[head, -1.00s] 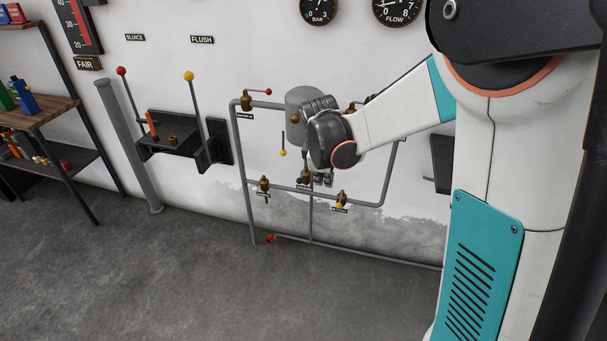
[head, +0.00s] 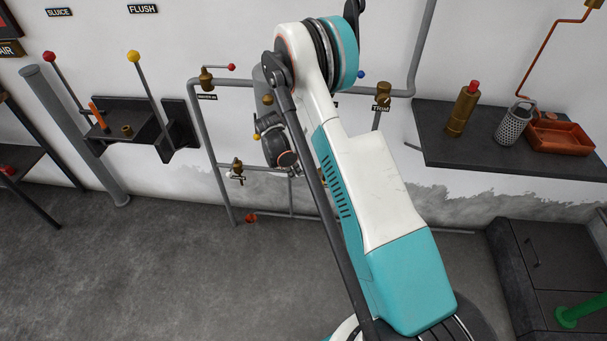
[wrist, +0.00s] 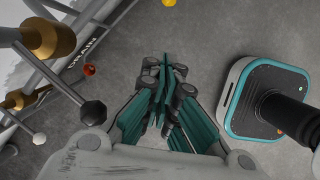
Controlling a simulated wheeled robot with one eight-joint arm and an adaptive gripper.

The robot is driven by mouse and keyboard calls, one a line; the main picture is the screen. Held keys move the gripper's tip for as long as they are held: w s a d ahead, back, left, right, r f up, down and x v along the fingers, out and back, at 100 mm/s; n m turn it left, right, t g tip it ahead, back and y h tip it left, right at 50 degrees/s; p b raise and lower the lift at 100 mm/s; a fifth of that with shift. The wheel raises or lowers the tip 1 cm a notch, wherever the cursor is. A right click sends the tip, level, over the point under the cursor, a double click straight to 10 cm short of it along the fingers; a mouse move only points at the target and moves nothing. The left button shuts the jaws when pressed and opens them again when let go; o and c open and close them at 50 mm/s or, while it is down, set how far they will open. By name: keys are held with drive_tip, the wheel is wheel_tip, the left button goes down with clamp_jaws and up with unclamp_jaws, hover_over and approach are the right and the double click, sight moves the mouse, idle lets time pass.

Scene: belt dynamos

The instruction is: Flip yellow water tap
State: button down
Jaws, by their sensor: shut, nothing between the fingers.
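A small yellow knob (head: 257,137) shows on the piping in the head view, just left of my dark wrist. Most of its lever and the pipes behind are hidden by my arm. A tap with a pale handle (head: 237,170) sits lower on the pipe. No yellow-handled tap shows there; the lower pipe to the right is covered by my arm. My gripper (wrist: 164,68) is shut and empty in the wrist view, pointing over bare floor. A yellow round thing (wrist: 168,2) is cut by the top edge there; I cannot tell what it is.
A brass valve (head: 207,78) with a red knob is upper left, another brass valve (head: 384,90) right. In the wrist view, a brass valve (wrist: 45,38) and dark knob (wrist: 93,112) stand left of my gripper. The floor is open.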

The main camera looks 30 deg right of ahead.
drive_tip(key=d+f+b, duration=0.5)
drive_tip(key=d+f, duration=0.2)
drive_tip(key=f, duration=0.3)
drive_tip(key=shift+f, duration=0.15)
drive_tip(key=shift+w, duration=0.1)
